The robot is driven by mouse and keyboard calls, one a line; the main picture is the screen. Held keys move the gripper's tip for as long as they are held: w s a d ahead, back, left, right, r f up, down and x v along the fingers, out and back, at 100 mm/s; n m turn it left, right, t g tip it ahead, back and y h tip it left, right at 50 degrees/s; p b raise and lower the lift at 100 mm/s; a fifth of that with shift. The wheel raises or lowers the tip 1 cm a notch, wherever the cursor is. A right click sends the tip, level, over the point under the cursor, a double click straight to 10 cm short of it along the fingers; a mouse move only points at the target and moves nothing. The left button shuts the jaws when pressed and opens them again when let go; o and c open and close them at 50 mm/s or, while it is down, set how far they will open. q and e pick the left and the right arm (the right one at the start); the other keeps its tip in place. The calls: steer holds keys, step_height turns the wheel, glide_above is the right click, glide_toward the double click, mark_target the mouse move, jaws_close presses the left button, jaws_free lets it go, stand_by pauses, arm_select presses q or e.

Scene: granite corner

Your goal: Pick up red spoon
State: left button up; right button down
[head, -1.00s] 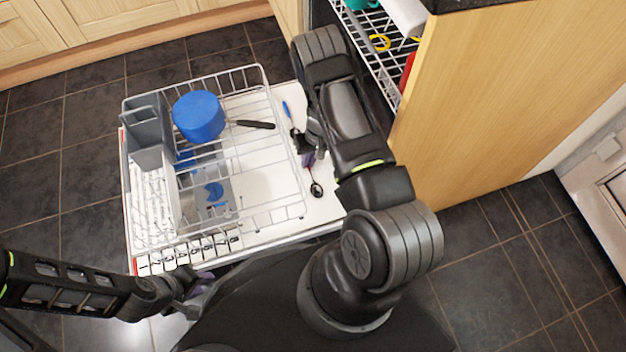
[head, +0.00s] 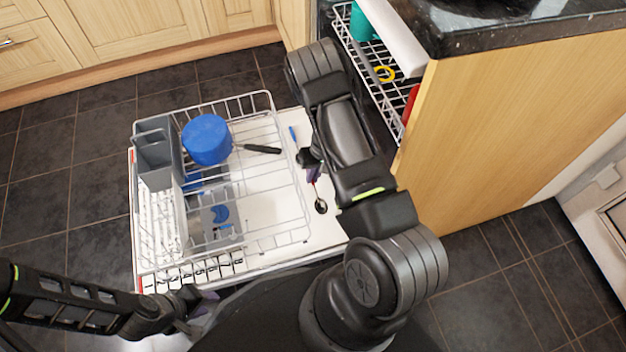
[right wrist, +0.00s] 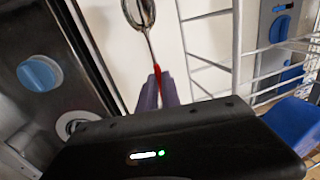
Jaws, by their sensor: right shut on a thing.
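The red spoon (head: 321,206) has a shiny metal bowl and a red handle. In the head view it is over the white dishwasher door, right of the wire rack. My right gripper (head: 313,173) is shut on its handle. In the right wrist view, the spoon's bowl (right wrist: 140,13) points up and away, and the purple fingertips (right wrist: 157,92) close around the red handle. I cannot tell whether the spoon touches the door. My left gripper (head: 208,303) is at the lower left, apart from the spoon, its fingers partly hidden.
The wire rack (head: 305,228) holds a blue pot (head: 207,139) with a dark handle and a grey cutlery basket (head: 153,152). A blue strip (head: 293,135) lies beyond my right gripper. A wooden cabinet panel (head: 510,140) stands close to the right of my right arm.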

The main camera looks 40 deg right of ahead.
step_height(320, 180, up, 4)
steer(key=shift+f+p, duration=0.1)
steer(key=shift+p, duration=0.45)
